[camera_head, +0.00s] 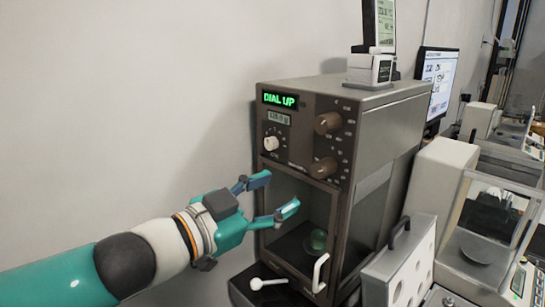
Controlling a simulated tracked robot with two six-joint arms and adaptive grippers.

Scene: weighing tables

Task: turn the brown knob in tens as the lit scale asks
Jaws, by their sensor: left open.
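A brown scale cabinet (375,125) stands right of centre, with a lit green display (280,99) that reads "DIAL UP". Below it is a small grey readout (278,118), too small to read for sure. Two brown knobs are on its panel, an upper one (327,123) and a lower one (323,168). A white knob (271,143) is at the panel's left. My left gripper (276,195) is open and empty in front of the chamber opening, below the knobs and touching none of them. My right gripper does not show.
A white lever (320,272) and a white-ended lever (268,284) stick out at the cabinet's lower front. A grey-white box with a handle (400,262) and a glass-sided balance (490,225) stand close on the right. The wall at left is bare.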

